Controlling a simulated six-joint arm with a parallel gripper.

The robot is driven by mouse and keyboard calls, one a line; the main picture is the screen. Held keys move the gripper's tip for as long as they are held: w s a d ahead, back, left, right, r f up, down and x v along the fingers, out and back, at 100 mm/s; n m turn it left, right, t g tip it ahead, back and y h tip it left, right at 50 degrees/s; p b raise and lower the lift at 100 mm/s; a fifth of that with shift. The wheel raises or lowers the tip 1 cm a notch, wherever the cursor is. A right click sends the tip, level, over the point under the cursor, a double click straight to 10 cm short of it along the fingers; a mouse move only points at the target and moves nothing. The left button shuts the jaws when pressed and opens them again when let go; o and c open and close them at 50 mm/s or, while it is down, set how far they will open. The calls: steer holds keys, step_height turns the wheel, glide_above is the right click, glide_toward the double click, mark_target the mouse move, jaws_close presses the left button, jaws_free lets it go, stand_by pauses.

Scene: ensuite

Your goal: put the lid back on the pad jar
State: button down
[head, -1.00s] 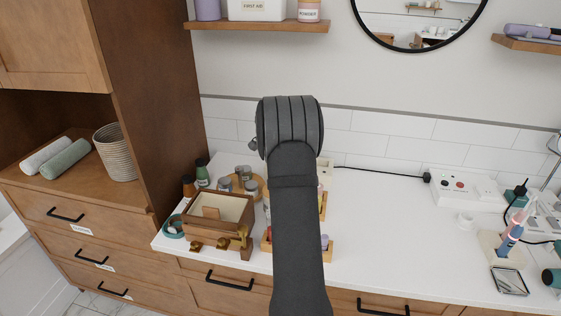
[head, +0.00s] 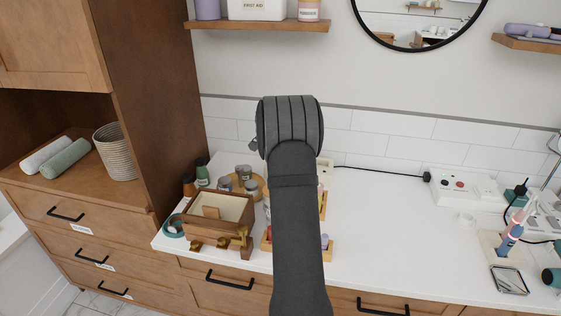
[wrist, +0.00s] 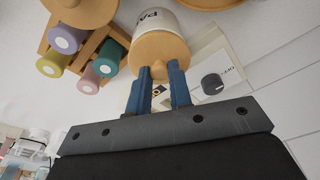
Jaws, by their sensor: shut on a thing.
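In the wrist view the pad jar (wrist: 158,18) is a white jar with black lettering, partly cut by the letters turning out of sight. The round wooden lid (wrist: 157,50) is at the jar's mouth, between the jar and my gripper. My gripper (wrist: 162,74) has its blue fingers shut on the lid at its near side. No clear gap shows between lid and jar, but I cannot tell whether the lid is fully seated. In the head view my arm hides the jar, the lid and the fingers.
A wooden rack with several coloured bottles (wrist: 85,48) stands close to the jar. A white panel with a black knob (wrist: 212,84) is on its other side. A wooden box (head: 240,208) is left of my arm.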

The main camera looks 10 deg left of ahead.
stand_by(0.4)
steer(key=c, duration=0.7)
jaws_free()
steer(key=shift+c, duration=0.2)
steer(key=shift+r, duration=3.5)
steer(key=shift+c, duration=0.3)
jaws_close()
